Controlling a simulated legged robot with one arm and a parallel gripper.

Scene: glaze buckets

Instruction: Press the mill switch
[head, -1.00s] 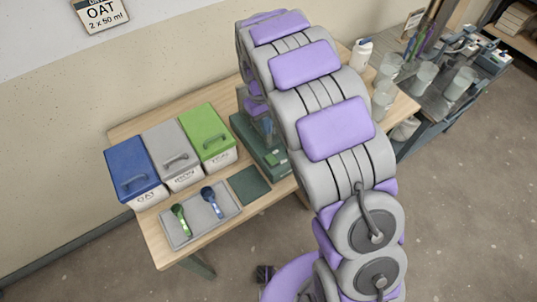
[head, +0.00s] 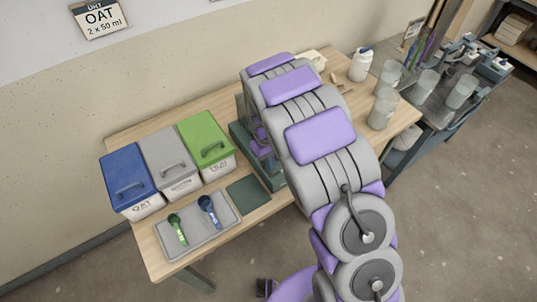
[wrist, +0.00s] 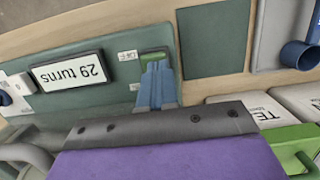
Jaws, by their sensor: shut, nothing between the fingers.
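In the wrist view the mill's dark green base (wrist: 215,45) fills the middle, seen upside down. Its display (wrist: 68,70) reads 29 turns. The mill switch (wrist: 153,54) is a small green piece in a recess, with small labels beside it. My gripper (wrist: 158,66) is shut and empty, its blue-grey fingertips right at the switch and covering part of it. I cannot tell whether they touch it or how far it is pressed. In the head view the mill (head: 245,140) is mostly hidden behind my arm, and so is my gripper.
Blue (head: 128,178), grey (head: 168,158) and green (head: 206,138) lidded bins stand left of the mill. A grey tray (head: 190,240) with two scoops lies in front of them. Glass beakers (head: 382,108) and a white bottle (head: 361,65) stand to the right.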

